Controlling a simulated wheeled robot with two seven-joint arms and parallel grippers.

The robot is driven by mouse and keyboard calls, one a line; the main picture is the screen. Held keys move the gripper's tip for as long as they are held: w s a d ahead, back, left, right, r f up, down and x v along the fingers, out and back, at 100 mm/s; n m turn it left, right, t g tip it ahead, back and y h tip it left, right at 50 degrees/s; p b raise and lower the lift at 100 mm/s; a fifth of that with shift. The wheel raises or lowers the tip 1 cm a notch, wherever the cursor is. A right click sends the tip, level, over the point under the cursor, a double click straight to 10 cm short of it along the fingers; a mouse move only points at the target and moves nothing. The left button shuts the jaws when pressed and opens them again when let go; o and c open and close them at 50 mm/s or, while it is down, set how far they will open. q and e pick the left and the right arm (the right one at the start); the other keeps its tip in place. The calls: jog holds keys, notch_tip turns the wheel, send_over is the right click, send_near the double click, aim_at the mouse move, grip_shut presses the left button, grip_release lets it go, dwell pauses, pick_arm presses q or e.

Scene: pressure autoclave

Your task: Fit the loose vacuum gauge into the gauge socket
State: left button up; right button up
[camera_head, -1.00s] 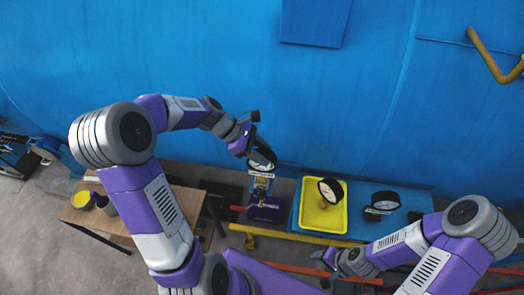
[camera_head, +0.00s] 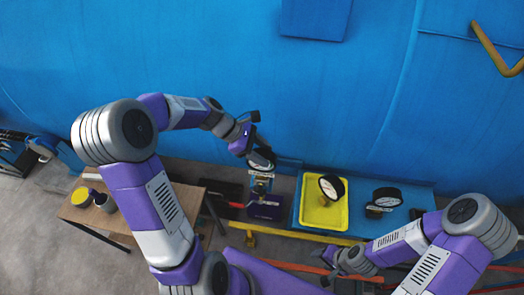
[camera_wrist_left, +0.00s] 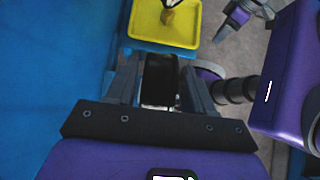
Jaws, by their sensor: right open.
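A round black gauge (camera_head: 261,160) with a pale face is between the fingers of my left gripper (camera_head: 254,151), which is shut on it. In the left wrist view the dark gauge body (camera_wrist_left: 160,80) fills the gap between both fingers. Directly below the held gauge is a small upright fitting (camera_head: 261,184) on a purple base. The gauge's lower end overlaps it, so I cannot tell whether it touches or sits in a socket. My right gripper (camera_head: 330,272) is open and empty at the lower right, apart from the gauges.
A yellow tray (camera_head: 313,217) on a blue bench (camera_head: 420,190) holds another gauge (camera_head: 332,187). A further gauge (camera_head: 387,198) stands right of the tray. The big blue wall rises behind.

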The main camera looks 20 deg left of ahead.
pick_arm(q)
jog(key=o, duration=0.3)
jog(key=shift+a, duration=0.1)
jog(key=v, duration=0.7)
jog(key=shift+r, duration=0.2)
jog(key=shift+a, duration=0.15)
